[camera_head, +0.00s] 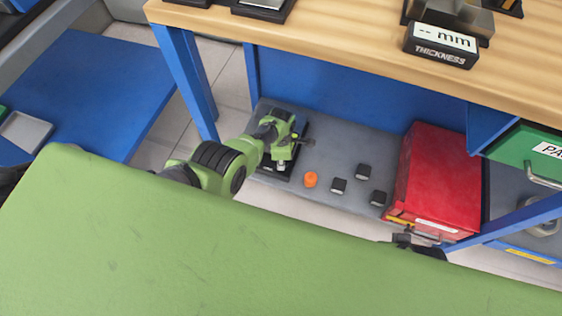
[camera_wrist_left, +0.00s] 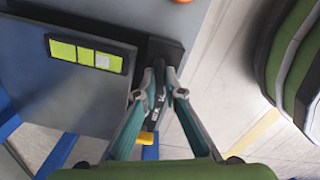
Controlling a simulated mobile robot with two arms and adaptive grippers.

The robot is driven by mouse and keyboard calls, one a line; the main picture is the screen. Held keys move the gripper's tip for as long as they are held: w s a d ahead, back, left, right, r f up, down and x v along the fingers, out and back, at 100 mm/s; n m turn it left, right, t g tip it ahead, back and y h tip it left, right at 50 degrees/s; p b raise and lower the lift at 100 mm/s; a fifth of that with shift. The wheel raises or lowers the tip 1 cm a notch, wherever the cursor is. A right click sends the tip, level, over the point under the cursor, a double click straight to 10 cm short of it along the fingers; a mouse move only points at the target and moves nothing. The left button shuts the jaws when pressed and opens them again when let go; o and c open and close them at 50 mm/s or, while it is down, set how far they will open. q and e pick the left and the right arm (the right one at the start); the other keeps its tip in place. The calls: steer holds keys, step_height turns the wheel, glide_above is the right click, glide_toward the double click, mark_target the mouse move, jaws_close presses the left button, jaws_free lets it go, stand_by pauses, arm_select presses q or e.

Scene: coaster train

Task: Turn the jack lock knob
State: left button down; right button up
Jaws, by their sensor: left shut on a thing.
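My left gripper (camera_head: 286,160) is at a black device (camera_head: 268,170) on the grey lower shelf, under the bench. In the left wrist view the left gripper (camera_wrist_left: 164,72) has its two fingertips closed on a dark part with white lettering (camera_wrist_left: 157,93) at the device's edge. A small yellow piece (camera_wrist_left: 145,138) sits between the fingers, nearer the palm. I cannot tell for sure which piece is the lock knob, as the fingers hide part of it. A dark piece at the green body's edge may be my right gripper (camera_head: 408,241); its jaws do not show.
An orange knob-like piece (camera_head: 311,179) and several small black blocks (camera_head: 338,186) stand on the shelf (camera_head: 345,157) to the right. A red box (camera_head: 440,180) stands further right. The wooden bench top (camera_head: 330,35) overhangs above, with a blue leg (camera_head: 187,80) at the left.

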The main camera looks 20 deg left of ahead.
arm_select(q)
steer(key=shift+a, duration=0.1)
steer(key=c, duration=2.2)
jaws_free()
steer(key=shift+o, duration=0.3)
steer(key=shift+r, duration=0.15)
steer(key=shift+w+r, duration=0.1)
steer(key=shift+r, duration=0.35)
step_height(320, 180, up, 11)
steer(key=shift+f, duration=0.15)
